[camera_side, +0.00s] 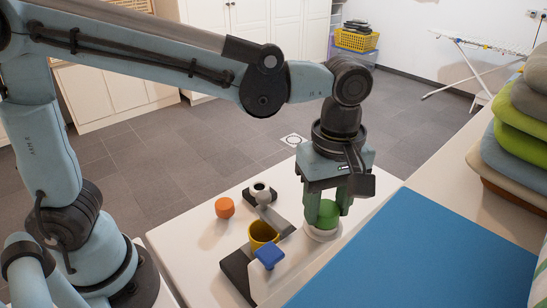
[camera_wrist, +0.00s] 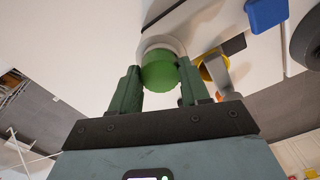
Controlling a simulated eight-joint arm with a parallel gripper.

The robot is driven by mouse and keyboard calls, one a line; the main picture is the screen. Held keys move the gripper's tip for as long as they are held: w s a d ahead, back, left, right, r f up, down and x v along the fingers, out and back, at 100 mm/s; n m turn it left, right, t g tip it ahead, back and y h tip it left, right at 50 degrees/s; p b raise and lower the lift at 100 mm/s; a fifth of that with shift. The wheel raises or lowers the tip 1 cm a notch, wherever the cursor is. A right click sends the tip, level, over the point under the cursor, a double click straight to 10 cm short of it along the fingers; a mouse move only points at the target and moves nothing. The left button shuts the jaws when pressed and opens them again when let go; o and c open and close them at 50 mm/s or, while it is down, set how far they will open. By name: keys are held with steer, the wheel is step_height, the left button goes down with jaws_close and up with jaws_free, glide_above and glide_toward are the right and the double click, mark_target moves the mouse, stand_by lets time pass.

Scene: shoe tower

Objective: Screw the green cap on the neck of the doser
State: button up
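The green cap (camera_side: 328,214) sits low between the fingers of my gripper (camera_side: 328,206). In the wrist view the green cap (camera_wrist: 160,72) fills the gap between the dark green fingers of my gripper (camera_wrist: 158,78), one on each side and apparently touching. Just under the cap is a round white part (camera_side: 322,234), and its pale rim (camera_wrist: 165,42) shows in the wrist view. It may be the doser's neck. The cap and fingers hide its top, so I cannot tell whether the threads are engaged.
A yellow cup (camera_side: 262,233), a blue piece (camera_side: 270,256) and a white-topped grey fixture (camera_side: 261,190) stand close left of my gripper. A blue mat (camera_side: 420,255) covers the right side; folded cushions are beyond.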

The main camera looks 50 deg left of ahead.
jaws_close()
steer(key=shift+f, duration=0.2)
stand_by(0.4)
steer(key=shift+m, duration=1)
steer(key=o, duration=0.6)
jaws_free()
steer(key=shift+r, duration=4.55)
